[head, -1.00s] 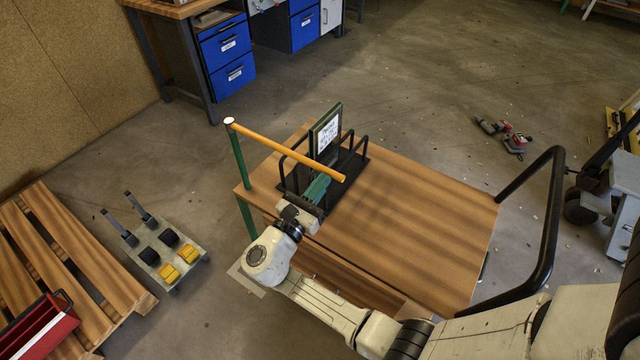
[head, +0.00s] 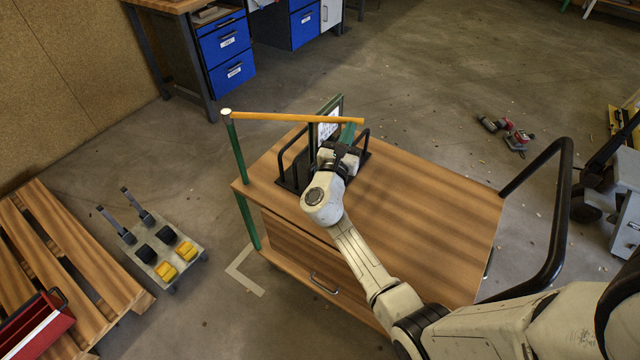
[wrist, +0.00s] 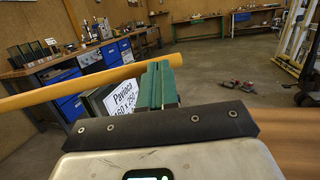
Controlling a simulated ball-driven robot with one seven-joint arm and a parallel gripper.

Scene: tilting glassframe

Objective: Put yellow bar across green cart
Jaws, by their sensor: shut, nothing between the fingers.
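The yellow bar (head: 285,116) is joined at its left end to the top of a green post (head: 238,152) at the cart's left corner. It reaches over the far left part of the green cart (head: 430,210), which has a wooden top and green legs. My gripper (head: 348,133) is shut and empty, with its teal fingers up beside the bar's free end. In the wrist view the bar (wrist: 70,88) crosses by the tips of my fingers (wrist: 157,85); the two look in contact, but I cannot tell for sure.
A framed sign (head: 328,122) stands in a black rack (head: 290,170) on the cart, close to my gripper. A black handle (head: 560,220) rises at the cart's right. A wheeled tray (head: 165,252) and pallet (head: 75,260) lie left. The cart's right half is clear.

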